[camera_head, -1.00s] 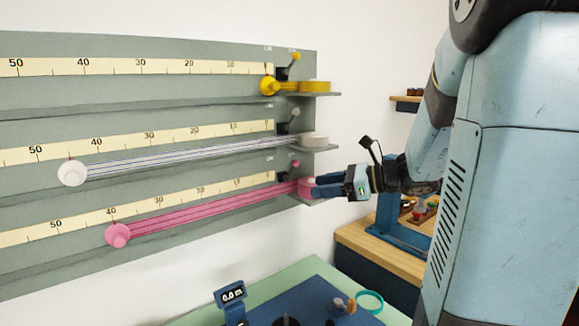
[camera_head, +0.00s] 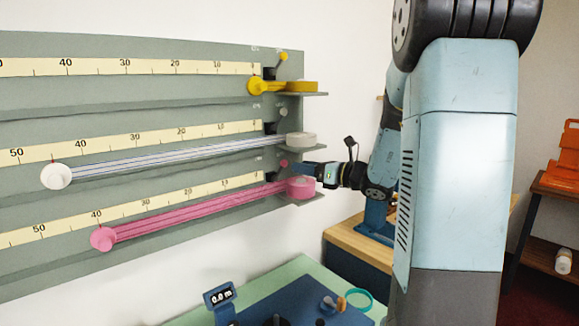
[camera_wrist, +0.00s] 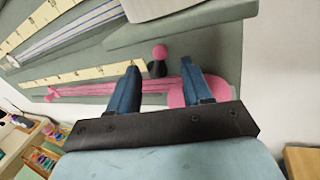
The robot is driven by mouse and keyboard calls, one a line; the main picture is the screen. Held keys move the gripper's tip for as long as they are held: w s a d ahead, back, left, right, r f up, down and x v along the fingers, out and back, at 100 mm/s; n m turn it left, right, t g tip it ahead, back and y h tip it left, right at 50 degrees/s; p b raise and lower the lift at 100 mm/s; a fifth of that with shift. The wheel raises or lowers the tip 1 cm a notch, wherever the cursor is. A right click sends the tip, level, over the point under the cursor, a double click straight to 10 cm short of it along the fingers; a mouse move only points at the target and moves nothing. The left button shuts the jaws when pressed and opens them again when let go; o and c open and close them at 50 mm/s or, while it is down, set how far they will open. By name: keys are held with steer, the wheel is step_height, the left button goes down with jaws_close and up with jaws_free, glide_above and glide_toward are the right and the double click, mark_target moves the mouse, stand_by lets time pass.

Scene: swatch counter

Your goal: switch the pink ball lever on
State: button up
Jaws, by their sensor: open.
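The pink ball lever (camera_head: 284,163) is on the grey wall panel, just above the pink ribbon's spool. The wrist view shows its pink ball (camera_wrist: 159,51) on a dark base, beyond and between my fingertips, apart from both. I cannot tell whether it is set on or off. My gripper (camera_wrist: 158,72) is open and empty, its two blue fingers either side of the lever's line. In the head view my gripper (camera_head: 306,168) is right of the lever, above the pink spool (camera_head: 301,187). The head view hides part of the fingers.
A yellow lever (camera_head: 283,57) and a white lever (camera_head: 283,112) are higher on the panel. The white spool's shelf (camera_wrist: 185,20) lies close above the fingers. A pink ribbon (camera_head: 190,207) runs left along its scale. A blue mat (camera_head: 260,300) with a display lies below.

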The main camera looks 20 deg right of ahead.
mark_target(280, 170)
steer(key=shift+x, duration=2.5)
jaws_close()
